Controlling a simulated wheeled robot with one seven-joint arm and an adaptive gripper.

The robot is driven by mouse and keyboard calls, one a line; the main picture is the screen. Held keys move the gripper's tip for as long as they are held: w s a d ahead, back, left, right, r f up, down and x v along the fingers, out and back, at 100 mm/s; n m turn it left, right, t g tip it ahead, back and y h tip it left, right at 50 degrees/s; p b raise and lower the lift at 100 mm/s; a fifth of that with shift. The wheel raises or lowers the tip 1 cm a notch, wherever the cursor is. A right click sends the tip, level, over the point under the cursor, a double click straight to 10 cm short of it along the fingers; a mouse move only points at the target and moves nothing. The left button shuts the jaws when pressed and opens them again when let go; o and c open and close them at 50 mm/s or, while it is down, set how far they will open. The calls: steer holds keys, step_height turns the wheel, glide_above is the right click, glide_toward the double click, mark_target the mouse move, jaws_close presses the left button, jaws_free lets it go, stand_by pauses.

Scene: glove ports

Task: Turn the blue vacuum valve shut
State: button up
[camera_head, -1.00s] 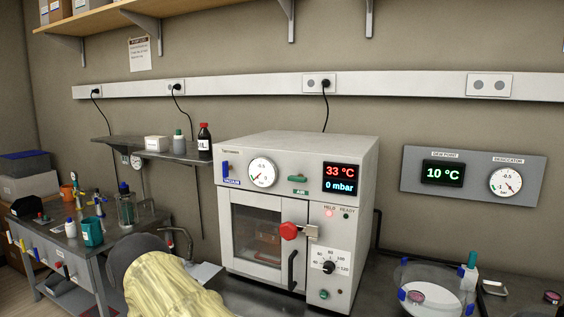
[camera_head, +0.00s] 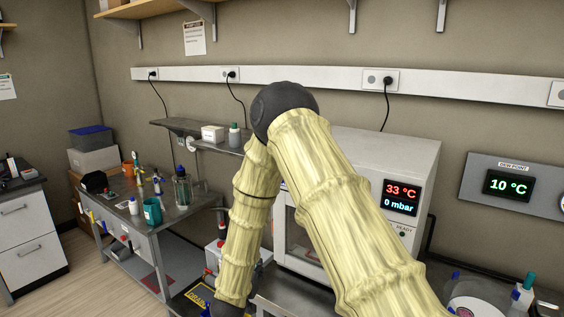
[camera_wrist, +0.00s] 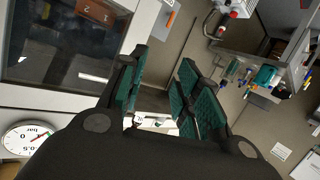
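The blue vacuum valve is not clearly visible in either current view; in the head view my arm covers that part of the oven front. The white vacuum oven (camera_head: 388,153) stands behind my arm, its display (camera_head: 401,197) reading 33 °C and 0 mbar. In the wrist view the oven's dial gauge (camera_wrist: 24,139) is at lower left and its dark door window (camera_wrist: 70,45) at upper left. My gripper (camera_wrist: 163,62) is open, its two green-padded fingers apart with nothing seen between them, close to the oven front. The head view does not show its fingers.
A grey bench (camera_head: 172,210) with a teal cup (camera_head: 152,211) and several bottles stands to the left. A wall shelf (camera_head: 180,125) holds a white box and a bottle. A dew point panel (camera_head: 480,185) is on the right wall. Open floor shows at lower left.

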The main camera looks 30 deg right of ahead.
steer(key=w+d+r+m+g+h+p, duration=0.1)
steer(key=d+r+m+h+p, duration=0.1)
steer(key=r, duration=0.7)
steer(key=w+d+r+m+g+h+p, duration=0.1)
steer(key=d+r+m+g+h, duration=0.15)
steer(key=r, duration=0.65)
steer(key=w+d+r+m+g+h+p, duration=0.1)
steer(key=d+r+m+h+p, duration=0.1)
steer(key=r, duration=0.8)
steer(key=shift+t, duration=0.25)
steer(key=p+x, duration=0.5)
steer(key=x, duration=0.5)
steer(key=shift+w+d+f, duration=0.2)
steer(key=shift+w+d, duration=0.05)
steer(key=shift+d, duration=0.05)
jaws_close()
